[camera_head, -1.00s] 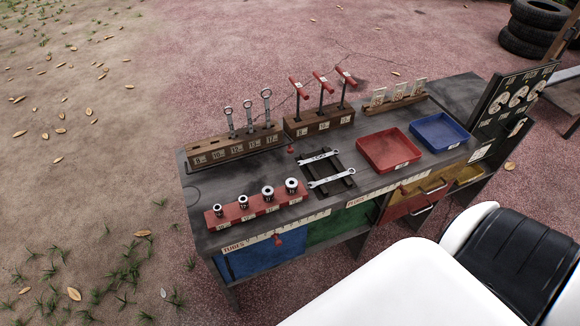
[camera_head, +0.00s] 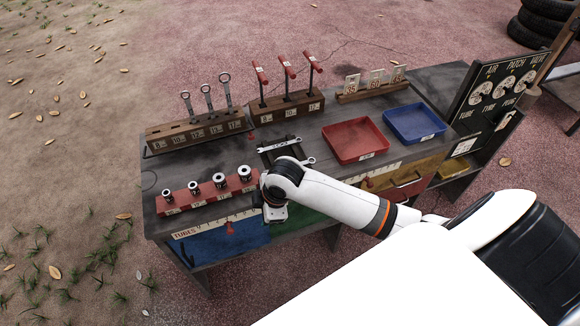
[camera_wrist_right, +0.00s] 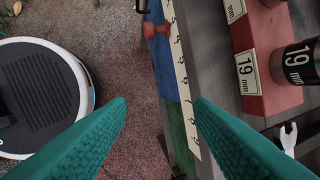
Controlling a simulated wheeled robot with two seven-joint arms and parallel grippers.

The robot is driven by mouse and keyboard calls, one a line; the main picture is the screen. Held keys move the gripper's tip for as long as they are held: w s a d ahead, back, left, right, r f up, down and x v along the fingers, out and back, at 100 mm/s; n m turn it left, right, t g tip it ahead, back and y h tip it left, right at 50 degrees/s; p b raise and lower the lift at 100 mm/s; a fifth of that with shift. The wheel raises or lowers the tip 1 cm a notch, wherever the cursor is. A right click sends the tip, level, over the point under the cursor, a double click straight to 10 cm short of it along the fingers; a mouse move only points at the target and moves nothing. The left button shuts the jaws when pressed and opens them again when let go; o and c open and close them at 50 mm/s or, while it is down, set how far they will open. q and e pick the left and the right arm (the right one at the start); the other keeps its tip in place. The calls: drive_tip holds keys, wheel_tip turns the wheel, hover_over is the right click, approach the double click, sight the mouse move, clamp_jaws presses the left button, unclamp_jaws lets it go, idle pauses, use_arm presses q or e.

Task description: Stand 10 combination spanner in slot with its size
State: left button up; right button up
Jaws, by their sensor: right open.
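The brown wooden spanner rack (camera_head: 197,133) stands at the back left of the bench with size labels on its front. Three spanners stand upright in it; its two left slots look empty. Two spanners lie on a dark holder: the far spanner (camera_head: 280,144) is in plain view, the near spanner (camera_head: 308,161) is mostly hidden behind my arm. I cannot read which is the 10. My right gripper (camera_head: 275,213) is at the bench's front edge, before the near spanner. In the wrist view the right gripper (camera_wrist_right: 160,105) is open and empty; a spanner jaw (camera_wrist_right: 288,138) shows beyond one finger.
A red socket rail (camera_head: 207,191) with several sockets lies left of my gripper. A T-handle rack (camera_head: 290,106), red tray (camera_head: 353,140) and blue tray (camera_head: 413,123) stand farther right. The gauge board (camera_head: 497,90) rises at the right end.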

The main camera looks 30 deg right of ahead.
drive_tip(key=w+d+r+n, duration=0.1)
drive_tip(key=r, duration=0.1)
drive_tip(key=w+d+r+n, duration=0.1)
drive_tip(key=w+d+r, duration=0.1)
drive_tip(key=w+d+r+n+h, duration=0.1)
drive_tip(key=r+n, duration=0.1)
drive_tip(key=shift+w+d, duration=0.2)
drive_tip(key=shift+d, duration=0.2)
drive_tip(key=w+d+r+n+g+h, duration=0.1)
drive_tip(key=w+d+r+n, duration=0.15)
drive_tip(key=d+r, duration=0.45)
drive_tip(key=shift+n, duration=0.35)
drive_tip(key=f, duration=0.3)
drive_tip(key=w+d+f, duration=0.1)
drive_tip(key=f, duration=0.7)
drive_tip(key=shift+w+d+f+b, duration=0.2)
drive_tip(key=shift+d+b, duration=0.05)
drive_tip(key=shift+b, duration=0.1)
drive_tip(key=shift+c, duration=0.3)
clamp_jaws()
